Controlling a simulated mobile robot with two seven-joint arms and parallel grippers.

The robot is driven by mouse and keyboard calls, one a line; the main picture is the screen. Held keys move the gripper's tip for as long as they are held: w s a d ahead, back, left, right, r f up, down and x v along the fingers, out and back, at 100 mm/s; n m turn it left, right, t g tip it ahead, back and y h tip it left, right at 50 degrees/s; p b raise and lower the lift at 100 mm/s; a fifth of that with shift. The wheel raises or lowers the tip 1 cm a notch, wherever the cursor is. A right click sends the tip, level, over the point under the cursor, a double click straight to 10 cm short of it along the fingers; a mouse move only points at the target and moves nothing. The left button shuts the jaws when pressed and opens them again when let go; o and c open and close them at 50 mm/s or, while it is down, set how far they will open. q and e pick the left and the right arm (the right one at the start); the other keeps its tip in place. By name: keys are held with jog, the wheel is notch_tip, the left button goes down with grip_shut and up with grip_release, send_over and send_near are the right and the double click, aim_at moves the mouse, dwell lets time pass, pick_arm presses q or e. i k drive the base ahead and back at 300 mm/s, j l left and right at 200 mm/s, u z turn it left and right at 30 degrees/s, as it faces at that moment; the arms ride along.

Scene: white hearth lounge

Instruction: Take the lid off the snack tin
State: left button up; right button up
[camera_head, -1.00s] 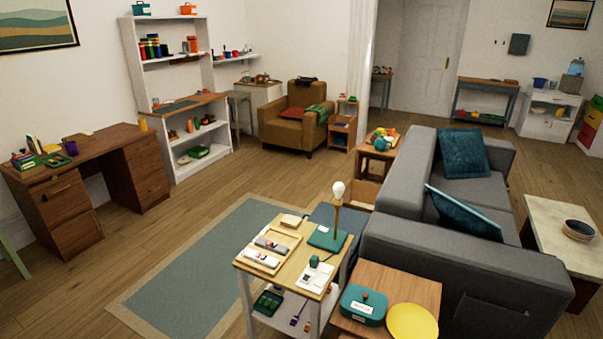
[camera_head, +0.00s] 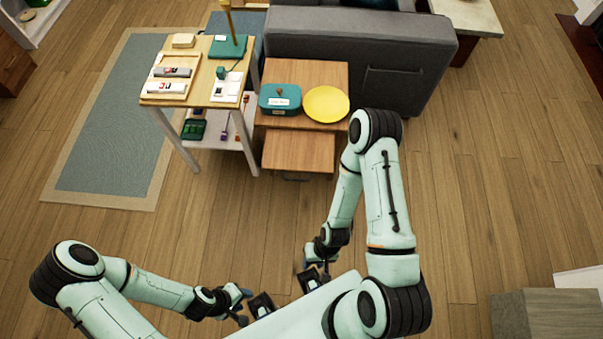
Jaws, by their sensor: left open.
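The snack tin (camera_head: 280,103) is a teal box with a white label on its front. Its teal lid, with a small brown knob (camera_head: 280,91), appears to sit on it. My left gripper (camera_head: 244,306) is open and empty near the bottom of the view, well short of the tin. My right gripper (camera_head: 316,271) is held close to my body, below the table in the picture; its fingers are too small to read. Neither gripper touches the tin.
A yellow plate (camera_head: 326,104) lies right of the tin. A taller stand (camera_head: 200,93) with a lamp and small items is close on its left. The grey sofa (camera_head: 352,50) is behind. Floor between is clear.

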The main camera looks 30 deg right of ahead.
aim_at(273, 97)
jog(key=i+j+z, duration=0.2)
jog(key=z, duration=0.3)
jog(key=i+j+z, duration=0.15)
jog(key=j+z, duration=0.3)
jog(key=i+j+z, duration=0.1)
jog(key=j, duration=0.2)
jog(key=i+j, duration=0.1)
jog(key=j, duration=0.2)
jog(key=i+j+z, duration=0.15)
jog(key=j, duration=0.2)
